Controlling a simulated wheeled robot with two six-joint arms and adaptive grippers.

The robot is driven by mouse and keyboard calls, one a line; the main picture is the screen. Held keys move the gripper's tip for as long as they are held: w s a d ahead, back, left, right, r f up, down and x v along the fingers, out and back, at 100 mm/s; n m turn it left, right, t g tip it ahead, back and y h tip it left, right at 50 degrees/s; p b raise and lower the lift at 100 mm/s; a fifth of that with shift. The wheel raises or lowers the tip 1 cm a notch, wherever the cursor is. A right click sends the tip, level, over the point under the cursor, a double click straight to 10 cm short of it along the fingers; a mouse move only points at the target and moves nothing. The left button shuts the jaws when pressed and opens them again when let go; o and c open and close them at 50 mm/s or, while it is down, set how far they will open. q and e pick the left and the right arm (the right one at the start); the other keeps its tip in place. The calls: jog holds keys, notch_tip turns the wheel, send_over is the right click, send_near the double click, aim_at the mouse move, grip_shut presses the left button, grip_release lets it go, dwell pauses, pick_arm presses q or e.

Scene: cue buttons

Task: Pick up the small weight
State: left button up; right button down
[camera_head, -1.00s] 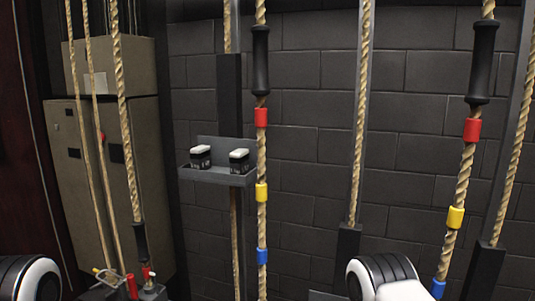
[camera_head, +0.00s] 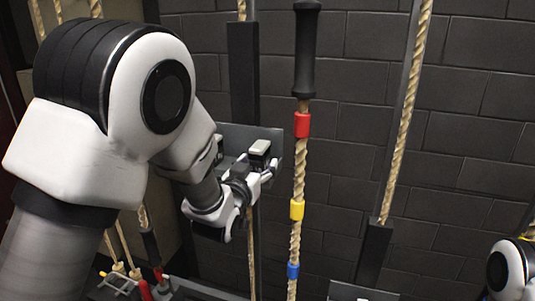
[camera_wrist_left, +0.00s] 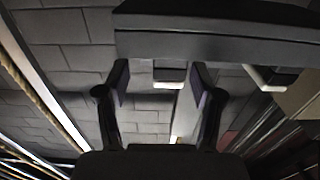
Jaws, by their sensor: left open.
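A small dark weight with a pale top (camera_head: 259,147) sits on the grey wall shelf (camera_head: 270,134). My left gripper (camera_head: 262,172) is open at the shelf, close to this weight. In the left wrist view, which looks upside down, the weight's pale top (camera_wrist_left: 168,84) shows between the two spread fingers of the left gripper (camera_wrist_left: 158,80). I cannot tell whether the fingers touch it. My right gripper is out of view.
A thick rope with a black grip (camera_head: 305,50) and red, yellow and blue bands hangs just right of the shelf. Another rope (camera_head: 408,100) hangs farther right. Behind is a dark block wall (camera_head: 480,150). Rope fittings (camera_head: 145,285) stand low at the left.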

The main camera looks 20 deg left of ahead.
aim_at(255, 161)
pick_arm(q)
jog(key=w+p, duration=0.1)
jog(key=w, duration=0.1)
jog(key=w+a+p, duration=0.1)
jog(key=w, duration=0.2)
jog(key=shift+f, duration=0.1)
jog(key=shift+w+p, duration=0.2)
jog(key=shift+p, duration=0.1)
jog(key=shift+d+f, duration=0.1)
jog(key=c, duration=0.3)
grip_shut()
jog(key=shift+r, duration=0.2)
